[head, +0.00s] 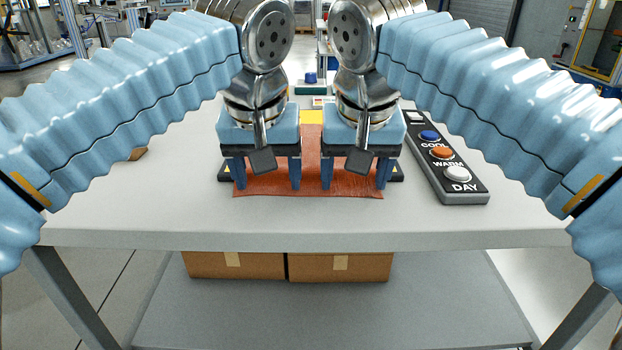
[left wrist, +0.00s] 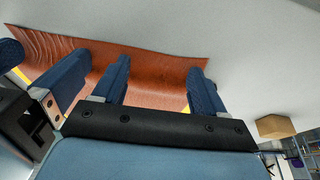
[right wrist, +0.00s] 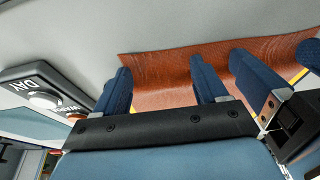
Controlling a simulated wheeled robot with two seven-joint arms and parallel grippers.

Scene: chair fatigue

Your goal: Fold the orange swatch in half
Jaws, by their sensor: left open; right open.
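The orange swatch (head: 310,188) lies on the grey table below both grippers, its near edge toward me and slightly wavy. My left gripper (head: 267,178) is open over the swatch's left part. My right gripper (head: 355,178) is open over its right part. The two stand side by side with a narrow gap between them. The swatch also shows beyond the fingers in the left wrist view (left wrist: 150,65) and right wrist view (right wrist: 165,70). I cannot tell whether the fingertips touch it. The grippers and arms hide much of its middle and far part.
A black panel (head: 447,160) with blue, orange and white buttons stands right of the swatch. A yellow patch (head: 312,117) shows behind the swatch. A small brown item (head: 138,154) lies at the left. Cardboard boxes (head: 235,265) sit under the table. The front table strip is clear.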

